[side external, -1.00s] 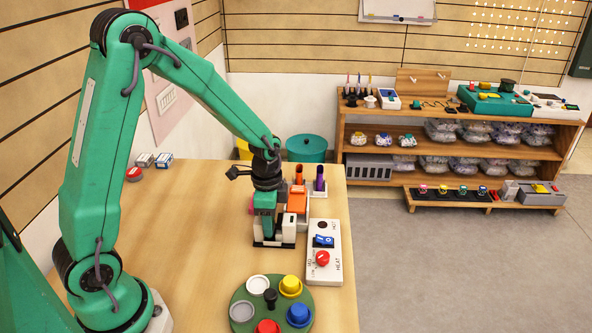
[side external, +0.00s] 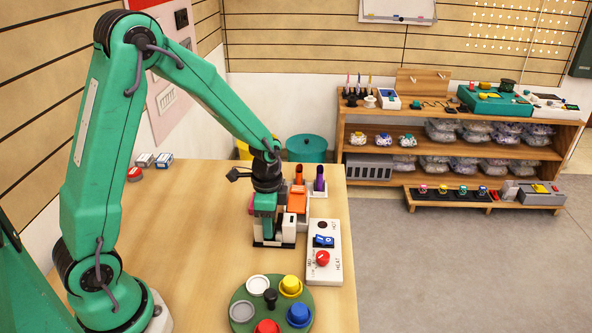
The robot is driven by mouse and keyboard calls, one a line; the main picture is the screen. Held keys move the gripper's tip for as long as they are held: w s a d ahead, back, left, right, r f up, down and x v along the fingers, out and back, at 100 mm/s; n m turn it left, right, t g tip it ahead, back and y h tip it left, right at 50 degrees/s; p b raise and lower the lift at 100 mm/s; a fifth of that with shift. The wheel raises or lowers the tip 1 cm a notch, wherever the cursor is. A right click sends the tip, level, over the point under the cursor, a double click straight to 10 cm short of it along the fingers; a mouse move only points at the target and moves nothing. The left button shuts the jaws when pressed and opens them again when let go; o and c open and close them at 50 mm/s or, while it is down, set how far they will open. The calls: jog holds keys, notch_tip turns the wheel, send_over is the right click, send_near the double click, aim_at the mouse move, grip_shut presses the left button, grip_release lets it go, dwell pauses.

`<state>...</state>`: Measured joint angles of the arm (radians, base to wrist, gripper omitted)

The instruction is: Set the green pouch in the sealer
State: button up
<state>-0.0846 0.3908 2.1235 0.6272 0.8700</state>
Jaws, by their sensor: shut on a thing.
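My gripper (side external: 266,222) points straight down over the left part of the sealer, shut on the green pouch (side external: 269,229). Only a small green part of the pouch shows below the jaws. The sealer has a black and white base (side external: 273,242) and an orange upper part (side external: 298,201) just right of my gripper. My gripper hides much of the sealer's left side, so I cannot tell whether the pouch touches its base.
A white heat control box (side external: 323,252) with a blue switch and red knob stands right of the sealer. A round green tray (side external: 243,293) with several coloured caps lies in front. Orange and purple tubes stand behind. The table's left middle (side external: 190,225) is clear.

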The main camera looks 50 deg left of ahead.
jog(key=shift+f, duration=0.2)
dwell(0.3)
jog(key=o, duration=1.5)
jog(key=shift+c, duration=0.2)
jog(key=shift+r, duration=0.2)
jog(key=shift+r, duration=3.55)
